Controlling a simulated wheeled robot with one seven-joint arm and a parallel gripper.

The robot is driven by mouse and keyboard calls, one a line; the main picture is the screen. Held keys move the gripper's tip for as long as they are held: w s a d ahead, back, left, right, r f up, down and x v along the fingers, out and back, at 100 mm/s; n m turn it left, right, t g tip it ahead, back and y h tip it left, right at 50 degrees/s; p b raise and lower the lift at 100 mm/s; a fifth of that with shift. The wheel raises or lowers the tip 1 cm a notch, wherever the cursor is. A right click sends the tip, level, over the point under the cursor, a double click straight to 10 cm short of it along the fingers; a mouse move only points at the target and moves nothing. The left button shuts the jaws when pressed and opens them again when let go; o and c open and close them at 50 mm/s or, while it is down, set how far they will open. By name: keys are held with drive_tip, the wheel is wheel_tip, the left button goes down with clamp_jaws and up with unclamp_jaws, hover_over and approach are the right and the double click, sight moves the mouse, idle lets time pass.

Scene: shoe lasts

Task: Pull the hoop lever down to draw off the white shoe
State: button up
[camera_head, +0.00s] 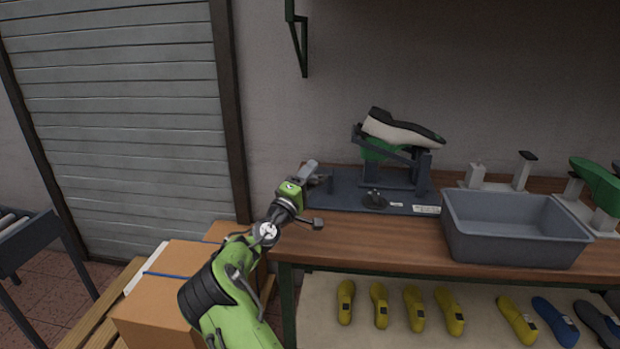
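The white shoe (396,135) with a dark sole sits upside down and tilted on a green last (374,150). The last is on a dark stand (421,172) on a dark base plate (345,190) on the bench. A dark bar (385,149), seemingly part of the hoop lever, runs beside the last below the shoe; its full shape is hard to make out. My gripper (313,178) is at the left end of the base plate, left of the shoe and lower than it. Its fingers are small and dark; I cannot tell whether they are open or touch anything.
A grey bin (515,228) stands on the wooden bench (385,242) to the right. Another green last (597,183) is at the far right. Yellow and blue lasts lie on the shelf (390,318) below. A cardboard box (165,295) is by my arm.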

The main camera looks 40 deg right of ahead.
drive_tip(key=shift+f, duration=0.45)
drive_tip(key=shift+s+a+r, duration=0.15)
drive_tip(key=p+v, duration=0.1)
drive_tip(key=v, duration=1.5)
drive_tip(key=shift+r, duration=0.1)
